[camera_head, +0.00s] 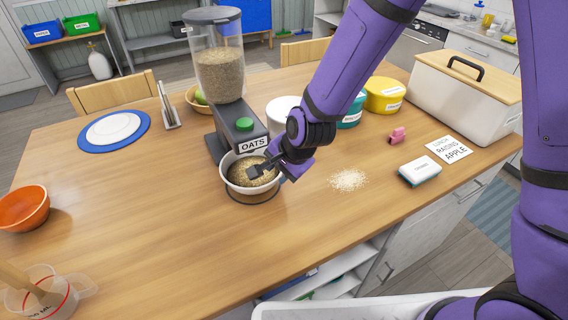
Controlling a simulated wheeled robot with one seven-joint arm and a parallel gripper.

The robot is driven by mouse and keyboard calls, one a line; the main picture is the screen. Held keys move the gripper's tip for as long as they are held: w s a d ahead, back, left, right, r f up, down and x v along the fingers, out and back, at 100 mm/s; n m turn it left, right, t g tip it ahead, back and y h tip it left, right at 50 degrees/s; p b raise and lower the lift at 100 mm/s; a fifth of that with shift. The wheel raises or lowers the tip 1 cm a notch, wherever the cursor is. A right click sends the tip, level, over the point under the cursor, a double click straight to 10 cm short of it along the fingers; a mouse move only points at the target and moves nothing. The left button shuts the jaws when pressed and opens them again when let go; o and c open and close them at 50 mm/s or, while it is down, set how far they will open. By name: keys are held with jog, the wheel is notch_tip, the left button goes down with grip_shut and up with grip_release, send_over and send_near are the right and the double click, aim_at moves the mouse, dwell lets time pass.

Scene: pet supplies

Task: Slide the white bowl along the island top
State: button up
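The white bowl (231,181) stands under the spout of the oats dispenser (243,130) on the wooden island top (140,215). It holds tan oats, and a dark ring shows around its base. My gripper (262,170) reaches in from the upper right. Its dark fingers are over the bowl's right side, at or just inside the rim. I cannot tell whether they touch the bowl or how far apart they are. The gripper body hides part of the right rim.
Spilled oats (348,180) and a white-and-green block (420,170) lie to the right. A white canister (283,108) stands behind my gripper. An orange bowl (24,208) and a measuring jug (45,295) are at the left. The top left and front of the bowl is clear.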

aim_at(271, 182)
jog(key=x, duration=0.7)
jog(key=shift+w+a+f, duration=0.1)
jog(key=shift+c, duration=0.5)
grip_shut()
dwell(1.0)
